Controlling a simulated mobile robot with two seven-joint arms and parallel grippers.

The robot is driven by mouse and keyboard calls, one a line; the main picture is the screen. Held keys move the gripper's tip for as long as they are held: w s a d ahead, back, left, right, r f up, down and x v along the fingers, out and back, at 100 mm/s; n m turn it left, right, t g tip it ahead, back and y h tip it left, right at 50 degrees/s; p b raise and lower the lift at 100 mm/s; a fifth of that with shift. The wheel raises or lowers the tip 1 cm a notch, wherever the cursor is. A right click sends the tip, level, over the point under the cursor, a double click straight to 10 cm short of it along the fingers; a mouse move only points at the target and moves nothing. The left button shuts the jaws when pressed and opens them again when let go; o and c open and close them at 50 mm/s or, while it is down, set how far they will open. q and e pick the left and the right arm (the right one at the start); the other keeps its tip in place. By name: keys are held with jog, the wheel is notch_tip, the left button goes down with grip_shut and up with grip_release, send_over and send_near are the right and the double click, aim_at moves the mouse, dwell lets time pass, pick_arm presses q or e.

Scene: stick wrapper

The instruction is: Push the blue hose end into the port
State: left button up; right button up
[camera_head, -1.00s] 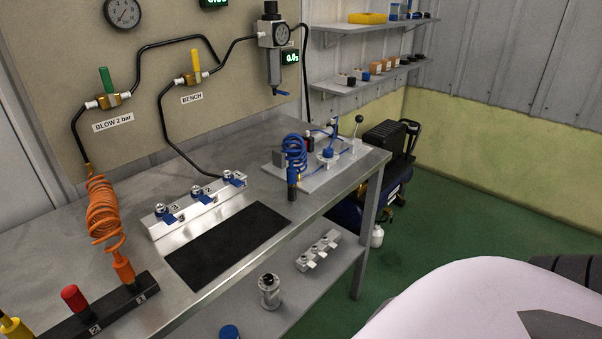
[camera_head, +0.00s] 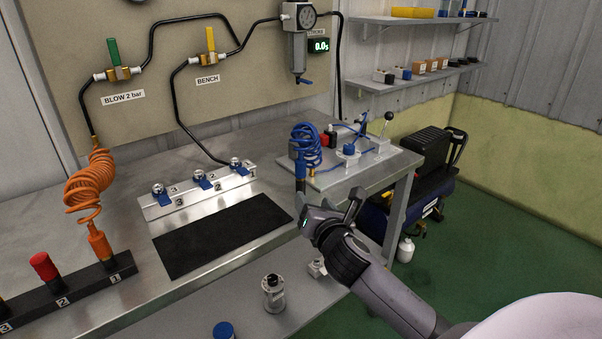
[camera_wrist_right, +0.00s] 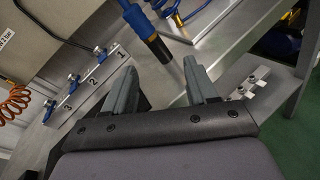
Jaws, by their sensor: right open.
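The blue hose end (camera_head: 300,170) hangs upright below the blue coiled hose (camera_head: 307,146), near the front edge of the bench. In the right wrist view the hose end (camera_wrist_right: 147,34), blue with a dark tip, lies just beyond my open fingers. My right gripper (camera_head: 328,214) is in front of the bench edge, below and right of the hose end, and apart from it. The right wrist view shows its two fingers (camera_wrist_right: 160,88) spread with nothing between them. The port block (camera_head: 196,194) carries several numbered ports with blue levers, at the back of the bench. My left gripper is not in view.
A black mat (camera_head: 222,236) lies in front of the port block. The orange coiled hose (camera_head: 91,181) ends in a black numbered holder (camera_head: 70,292) at left. A plate with fittings (camera_head: 350,165) sits at the bench's right end. A lower shelf (camera_head: 235,307) holds a metal cylinder (camera_head: 274,293).

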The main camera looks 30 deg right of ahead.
aim_at(302, 168)
jog(key=w+r+n, duration=0.1)
jog(key=w+r+n+t, duration=0.1)
jog(key=n, duration=0.1)
jog(key=w+d+r+n+t, duration=0.1)
jog(key=r, duration=0.1)
jog(key=shift+w+d+n, duration=0.1)
jog(key=shift+w+n, duration=0.1)
jog(key=shift+n, duration=0.1)
jog(key=shift+x, duration=3.45)
jog(key=shift+f, duration=0.15)
jog(key=c, duration=1.1)
